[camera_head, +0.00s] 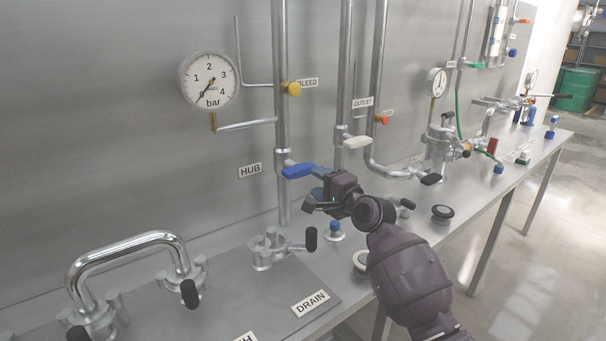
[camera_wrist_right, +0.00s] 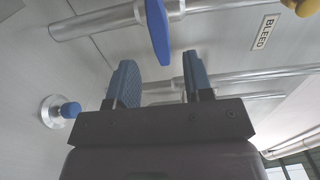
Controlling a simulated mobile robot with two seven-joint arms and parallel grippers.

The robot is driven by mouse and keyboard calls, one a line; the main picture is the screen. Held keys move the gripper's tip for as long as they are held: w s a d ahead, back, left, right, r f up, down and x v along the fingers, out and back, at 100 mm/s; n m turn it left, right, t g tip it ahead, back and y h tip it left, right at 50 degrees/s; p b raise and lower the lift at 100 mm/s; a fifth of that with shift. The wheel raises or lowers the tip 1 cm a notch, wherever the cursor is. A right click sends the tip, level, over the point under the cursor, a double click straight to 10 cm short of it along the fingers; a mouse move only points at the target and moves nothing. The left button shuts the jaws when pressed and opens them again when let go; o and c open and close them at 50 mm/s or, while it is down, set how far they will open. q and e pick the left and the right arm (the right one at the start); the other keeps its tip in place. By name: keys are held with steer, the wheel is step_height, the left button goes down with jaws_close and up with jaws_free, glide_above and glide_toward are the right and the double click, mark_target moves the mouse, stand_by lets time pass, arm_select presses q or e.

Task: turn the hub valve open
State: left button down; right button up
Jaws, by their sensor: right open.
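The hub valve has a blue lever handle (camera_head: 298,171) on the vertical pipe beside the HUB label (camera_head: 250,170). The lever points left to right across the pipe in the head view. My right gripper (camera_head: 318,188) is open and empty, just right of and slightly below the lever. In the right wrist view, the blue lever (camera_wrist_right: 158,30) shows ahead of the gap between the two blue fingers of my right gripper (camera_wrist_right: 160,78), its near end about level with the fingertips. I cannot tell whether it lies between them. My left gripper is not in view.
A pressure gauge (camera_head: 209,80) hangs upper left, its needle near zero. A yellow bleed handle (camera_head: 292,88) is above, a white outlet handle (camera_head: 357,142) to the right. A bent steel pipe (camera_head: 130,245) and a drain fitting (camera_head: 268,248) stand on the bench below.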

mark_target(304, 173)
steer(key=x, duration=0.3)
steer(key=b+x, duration=0.1)
steer(key=x, duration=0.1)
steer(key=shift+w+a+f, duration=0.2)
steer(key=shift+w+a, duration=0.05)
steer(key=shift+w, duration=0.1)
steer(key=shift+w+a+r+b, duration=0.1)
steer(key=shift+w+a+b, duration=0.2)
steer(key=shift+w+b, duration=0.15)
steer(key=shift+w+a, duration=0.1)
steer(key=shift+w, duration=0.05)
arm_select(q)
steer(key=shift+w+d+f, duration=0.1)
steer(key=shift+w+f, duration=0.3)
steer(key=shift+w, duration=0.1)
arm_select(e)
steer(key=shift+r, duration=0.1)
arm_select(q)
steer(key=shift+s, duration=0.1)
arm_select(e)
steer(key=shift+c, duration=0.3)
jaws_close()
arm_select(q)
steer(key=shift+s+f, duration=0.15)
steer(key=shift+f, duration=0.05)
